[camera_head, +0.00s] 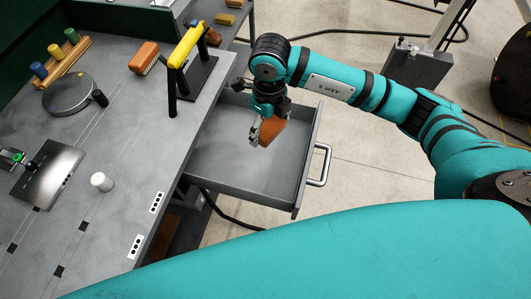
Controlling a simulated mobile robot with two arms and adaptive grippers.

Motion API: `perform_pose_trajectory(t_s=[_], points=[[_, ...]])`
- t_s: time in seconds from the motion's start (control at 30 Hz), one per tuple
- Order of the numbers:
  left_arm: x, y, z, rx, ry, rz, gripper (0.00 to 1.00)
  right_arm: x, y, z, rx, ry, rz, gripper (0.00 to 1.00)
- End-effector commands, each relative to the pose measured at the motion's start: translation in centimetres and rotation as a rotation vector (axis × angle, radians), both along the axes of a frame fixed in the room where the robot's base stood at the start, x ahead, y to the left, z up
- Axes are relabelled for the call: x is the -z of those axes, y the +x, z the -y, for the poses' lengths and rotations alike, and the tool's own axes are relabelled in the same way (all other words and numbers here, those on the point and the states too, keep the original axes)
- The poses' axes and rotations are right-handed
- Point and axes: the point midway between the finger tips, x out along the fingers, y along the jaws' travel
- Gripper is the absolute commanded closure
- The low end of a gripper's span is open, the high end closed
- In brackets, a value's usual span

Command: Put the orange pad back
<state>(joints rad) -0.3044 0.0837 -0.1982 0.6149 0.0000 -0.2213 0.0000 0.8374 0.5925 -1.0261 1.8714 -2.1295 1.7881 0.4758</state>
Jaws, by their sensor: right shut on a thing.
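My right gripper (258,137) points down over the open drawer (310,150) and is shut on an orange-brown pad (272,130). The pad is tilted, and the fingers hide part of it. It is over the drawer's inside; I cannot tell whether it touches the drawer floor. The drawer is grey, pulled out to the right of the bench, with a metal handle at its front. My left gripper is out of view.
On the grey bench (120,130) lies an orange-brown block (144,57) beside a yellow bar (187,45) on black posts. A round grey disc (69,94), a white cylinder (101,181) and a metal plate (48,172) are further left. Open floor lies beyond the drawer.

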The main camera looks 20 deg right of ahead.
Motion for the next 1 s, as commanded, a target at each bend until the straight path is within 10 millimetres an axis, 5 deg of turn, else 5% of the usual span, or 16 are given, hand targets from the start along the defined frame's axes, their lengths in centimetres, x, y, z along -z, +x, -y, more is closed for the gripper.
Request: perform_pose_trajectory(t_s=[0.27, 0.53, 1.0], points=[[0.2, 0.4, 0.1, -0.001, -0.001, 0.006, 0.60, 2.2, 0.4, -0.6, 0.363, -0.003, -0.015, 0.46], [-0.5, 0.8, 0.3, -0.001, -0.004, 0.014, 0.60, 6.8, 0.4, -0.6, 0.382, -0.005, -0.015, 0.46], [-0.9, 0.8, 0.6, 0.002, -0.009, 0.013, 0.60, 11.8, 0.4, -0.6, 0.378, -0.004, -0.014, 0.46]])
